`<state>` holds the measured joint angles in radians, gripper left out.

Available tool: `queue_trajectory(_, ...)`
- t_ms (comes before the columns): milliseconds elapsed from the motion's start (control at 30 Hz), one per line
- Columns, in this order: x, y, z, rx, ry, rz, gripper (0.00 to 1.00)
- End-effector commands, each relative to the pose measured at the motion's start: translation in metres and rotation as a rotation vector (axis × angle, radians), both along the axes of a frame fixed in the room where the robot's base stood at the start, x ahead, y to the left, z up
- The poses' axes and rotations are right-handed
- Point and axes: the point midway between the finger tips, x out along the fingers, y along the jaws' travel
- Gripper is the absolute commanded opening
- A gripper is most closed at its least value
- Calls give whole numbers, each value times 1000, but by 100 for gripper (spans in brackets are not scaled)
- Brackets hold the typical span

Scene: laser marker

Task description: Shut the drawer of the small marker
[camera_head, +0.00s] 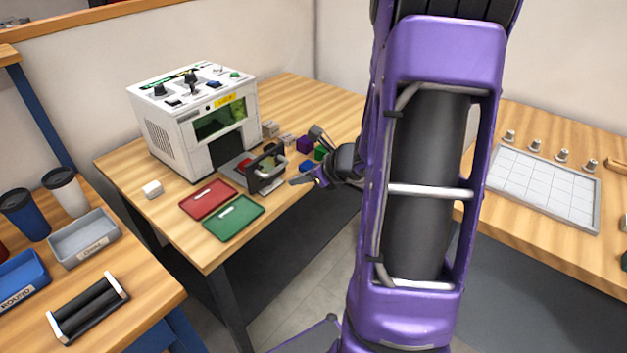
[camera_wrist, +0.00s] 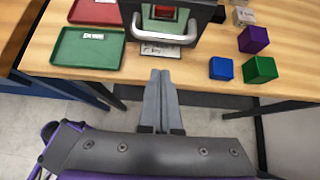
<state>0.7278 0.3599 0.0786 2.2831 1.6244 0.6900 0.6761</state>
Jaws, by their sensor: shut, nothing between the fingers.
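The small marker (camera_head: 172,135) is a white box with knobs on top and a dark green window, standing on the wooden table at left. Its drawer (camera_head: 266,161) sticks out of the front opening toward me, with a dark front and a silver bar handle (camera_head: 268,184). In the wrist view the drawer (camera_wrist: 199,22) is at the top centre, and a red block (camera_wrist: 164,12) shows inside it. The handle (camera_wrist: 164,37) also shows there. My gripper (camera_head: 300,181) is shut and empty, just in front of the handle. Its fingertips (camera_wrist: 160,73) point toward the handle, apart from it.
A red tray (camera_head: 208,199) and a green tray (camera_head: 234,217) lie left of the drawer. Blue (camera_wrist: 221,68), green (camera_wrist: 260,70) and purple (camera_wrist: 254,39) cubes stand right of it. The table's front edge runs below the drawer, with open floor in front.

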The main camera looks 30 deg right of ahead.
Motion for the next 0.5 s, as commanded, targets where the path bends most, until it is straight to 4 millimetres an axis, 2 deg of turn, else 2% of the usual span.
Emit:
queue_trajectory(33, 9, 3, 6, -4, -5, 4, 0)
queue_trajectory(200, 25, 9, 9, -3, -3, 3, 0)
queue_trajectory(500, 30, 11, 9, -2, -3, 1, 0)
